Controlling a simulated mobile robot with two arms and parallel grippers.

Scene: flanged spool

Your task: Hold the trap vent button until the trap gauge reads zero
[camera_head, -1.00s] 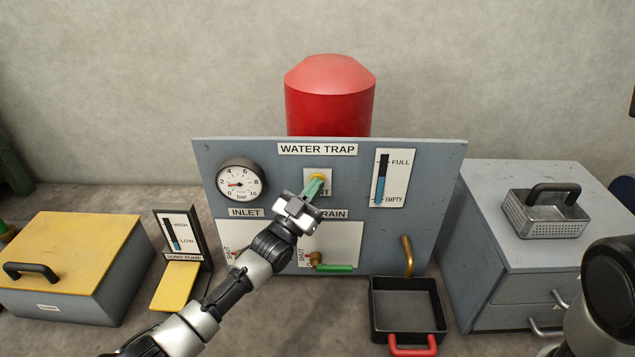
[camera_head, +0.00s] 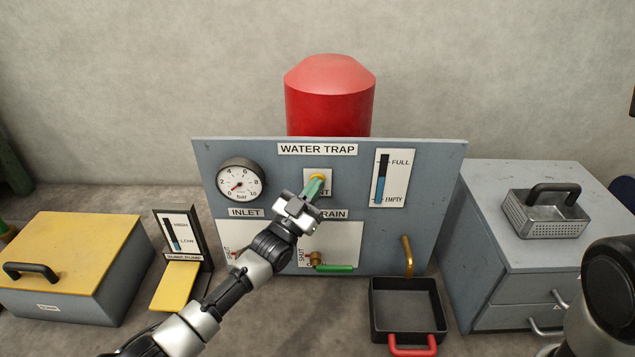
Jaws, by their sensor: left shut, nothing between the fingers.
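The trap gauge (camera_head: 240,180) is a round white dial in "bar" at the upper left of the grey water trap panel (camera_head: 430,225). Its red needle points down and left, low on the scale near the 0 end; the exact reading is too small to tell. The yellow vent button (camera_head: 318,177) sits on a white plate under the "WATER TRAP" label, its own label partly hidden by my gripper. My left gripper (camera_head: 315,185) is shut and empty, its green fingertips at the button and seemingly touching it. My right gripper is out of view.
Below are the inlet valve, mostly hidden by my left arm, and the green-handled drain valve (camera_head: 333,268). A level gauge (camera_head: 390,178) is at right. A black tray (camera_head: 408,310) stands under the brass spout (camera_head: 407,255). A drawer cabinet (camera_head: 515,260) carries a metal basket (camera_head: 545,220).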

